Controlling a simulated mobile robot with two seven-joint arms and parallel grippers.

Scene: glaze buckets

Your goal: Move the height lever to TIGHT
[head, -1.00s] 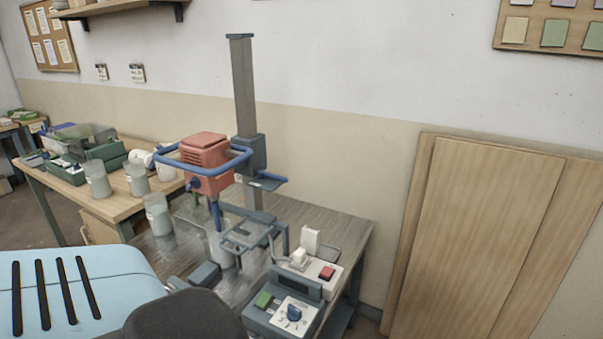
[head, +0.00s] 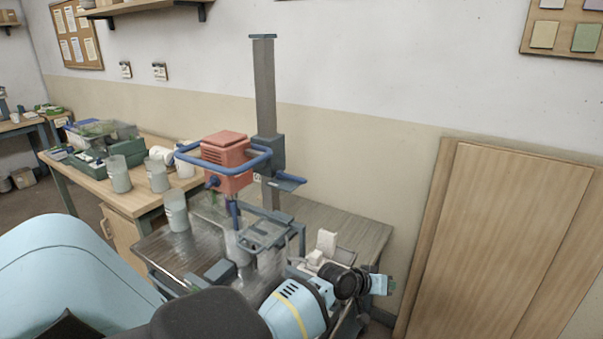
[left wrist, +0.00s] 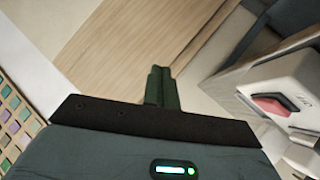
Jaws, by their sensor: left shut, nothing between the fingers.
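The mixer stand has a red motor head (head: 226,160) with a blue bar around it, on a dark carriage (head: 270,154) that rides a grey column (head: 265,90). A blue lever (head: 288,182) sticks out to the right below the carriage; I take it for the height lever. Its TIGHT marking is not readable. My left gripper (head: 385,285) is at the table's right end, lower than the lever and to its right, touching nothing visible. In the left wrist view its dark fingers (left wrist: 158,85) are shut and empty. My right gripper does not show.
A pale control box with a red switch (left wrist: 270,105) is close to the right of my left fingers. A clear bucket (head: 238,248) stands under the mixer; another bucket (head: 176,212) stands left. A wooden panel (head: 500,240) leans at the wall on the right.

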